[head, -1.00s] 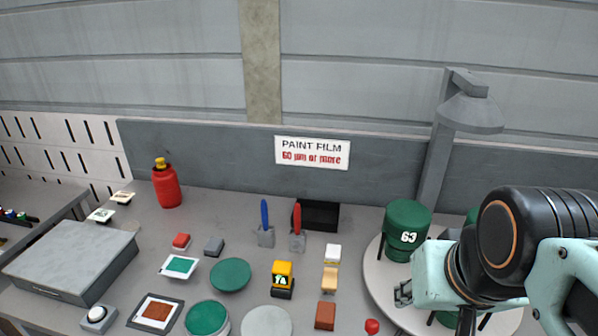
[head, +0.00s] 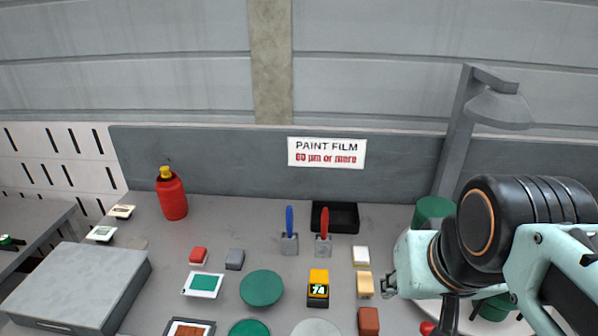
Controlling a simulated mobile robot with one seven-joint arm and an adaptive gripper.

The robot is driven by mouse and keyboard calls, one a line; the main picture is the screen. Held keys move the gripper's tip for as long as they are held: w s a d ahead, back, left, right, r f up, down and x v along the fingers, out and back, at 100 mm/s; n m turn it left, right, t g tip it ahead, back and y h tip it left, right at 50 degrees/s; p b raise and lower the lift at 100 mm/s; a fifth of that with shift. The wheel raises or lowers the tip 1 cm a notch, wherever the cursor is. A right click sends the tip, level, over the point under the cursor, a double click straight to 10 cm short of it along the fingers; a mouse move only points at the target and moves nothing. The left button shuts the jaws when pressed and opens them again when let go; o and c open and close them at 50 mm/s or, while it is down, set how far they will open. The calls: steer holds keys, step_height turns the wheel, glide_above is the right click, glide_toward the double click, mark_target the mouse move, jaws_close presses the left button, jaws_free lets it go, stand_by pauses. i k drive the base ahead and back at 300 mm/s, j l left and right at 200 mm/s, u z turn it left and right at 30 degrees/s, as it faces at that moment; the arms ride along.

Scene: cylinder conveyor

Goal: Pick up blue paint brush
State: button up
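The blue paint brush (head: 289,230) stands upright on the grey table, with a blue handle on top and a grey lower part. A similar red-handled brush (head: 324,233) stands just to its right. My gripper (head: 389,285) is at the right of the head view, apart from the blue brush and to its right and nearer. Its fingers are small and seen from the side, so I cannot tell how far they are open. I see nothing held in it.
A black open box (head: 345,217) is behind the red brush. A yellow gauge (head: 318,287), a green disc (head: 262,288) and small blocks lie in front. A red bottle (head: 171,194) stands at back left. A lamp (head: 460,130) rises at right.

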mark_target(289, 214)
steer(key=j, duration=0.8)
steer(key=j+z, duration=0.25)
steer(key=j, duration=0.3)
steer(key=l+z, duration=0.3)
steer(key=j+u, duration=0.25)
steer(key=i+j+u, duration=0.1)
steer(key=j+u, duration=0.15)
steer(key=j, duration=0.2)
